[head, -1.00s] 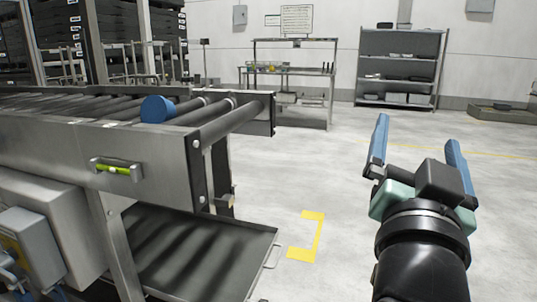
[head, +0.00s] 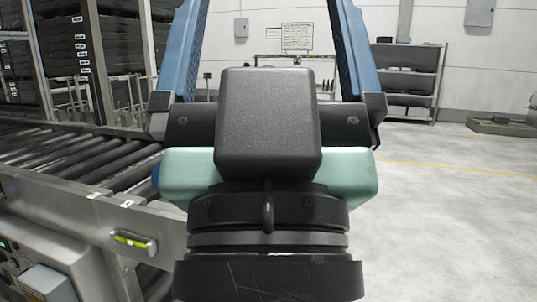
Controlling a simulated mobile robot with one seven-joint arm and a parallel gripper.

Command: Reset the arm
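My gripper (head: 268,20) fills the middle of the head view, close to the camera and pointing away from it. Its two blue fingers stand wide apart at the left and right, and their tips run off the top edge. The gripper's dark and pale green body hides the end of the roller conveyor (head: 75,206).
The roller conveyor with a yellow-green level in its side (head: 133,242) stands at the left. Racks of dark trays (head: 66,58) stand behind it. A grey shelf unit (head: 408,78) stands at the back right. The floor (head: 455,225) on the right is clear.

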